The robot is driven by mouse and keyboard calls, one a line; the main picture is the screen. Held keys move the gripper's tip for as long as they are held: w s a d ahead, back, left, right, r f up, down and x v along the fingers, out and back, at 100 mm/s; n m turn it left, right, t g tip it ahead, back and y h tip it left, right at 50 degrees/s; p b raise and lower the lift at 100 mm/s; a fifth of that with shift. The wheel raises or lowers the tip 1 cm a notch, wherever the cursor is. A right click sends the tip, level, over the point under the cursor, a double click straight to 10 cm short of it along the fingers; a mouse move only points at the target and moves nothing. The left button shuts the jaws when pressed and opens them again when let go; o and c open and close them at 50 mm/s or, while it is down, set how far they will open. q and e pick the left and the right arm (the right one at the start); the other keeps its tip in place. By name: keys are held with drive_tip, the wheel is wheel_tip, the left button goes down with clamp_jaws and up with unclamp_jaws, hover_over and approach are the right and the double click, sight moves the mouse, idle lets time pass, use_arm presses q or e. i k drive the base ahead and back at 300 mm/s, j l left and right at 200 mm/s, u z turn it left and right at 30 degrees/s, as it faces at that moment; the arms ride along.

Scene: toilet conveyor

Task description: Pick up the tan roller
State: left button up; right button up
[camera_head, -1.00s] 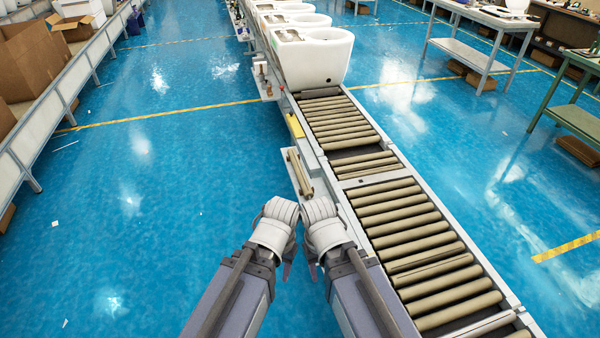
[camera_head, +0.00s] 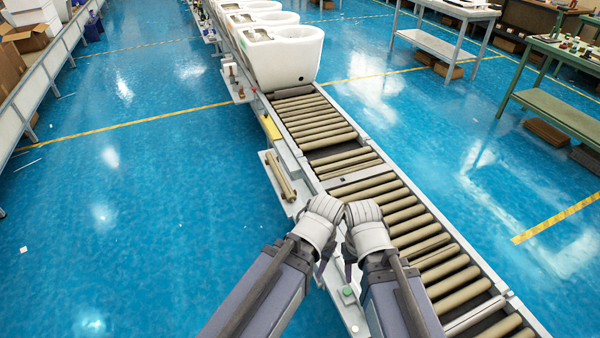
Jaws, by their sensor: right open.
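A tan roller (camera_head: 279,176) lies lengthwise on a narrow side shelf (camera_head: 296,208) along the left side of the conveyor. Similar tan rollers (camera_head: 397,217) are set across the conveyor bed. My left gripper (camera_head: 323,264) and my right gripper (camera_head: 350,272) are close together at the conveyor's left edge, nearer to me than the roller on the shelf and apart from it. My wrists hide much of both grippers. The right one is open with nothing seen in it. The left one's finger opening cannot be made out.
White toilets (camera_head: 283,57) stand in a row on the conveyor's far part. A yellow piece (camera_head: 271,127) sits beside the conveyor beyond the shelf. A green button (camera_head: 347,292) is on the near left edge.

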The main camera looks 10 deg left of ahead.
sight(284, 185)
drive_tip(key=i+j+z, duration=0.2)
drive_tip(key=j, duration=0.15)
drive_tip(key=i+j+z, duration=0.15)
drive_tip(key=j, duration=0.2)
drive_tip(key=i+j+z, duration=0.2)
drive_tip(key=j, duration=0.15)
drive_tip(key=i+j, duration=0.15)
drive_tip(key=j, duration=0.25)
drive_tip(key=i+j, duration=0.15)
drive_tip(key=j, duration=0.3)
drive_tip(key=i+j+z, duration=0.1)
drive_tip(key=j, duration=0.3)
drive_tip(key=i+j, duration=0.15)
drive_tip(key=j, duration=0.3)
drive_tip(key=i+j, duration=0.15)
drive_tip(key=j, duration=0.3)
drive_tip(key=i+j, duration=0.1)
drive_tip(key=j, duration=0.3)
drive_tip(key=i+j+z, duration=0.1)
drive_tip(key=j, duration=0.35)
drive_tip(key=i+j, duration=0.15)
drive_tip(key=j, duration=0.3)
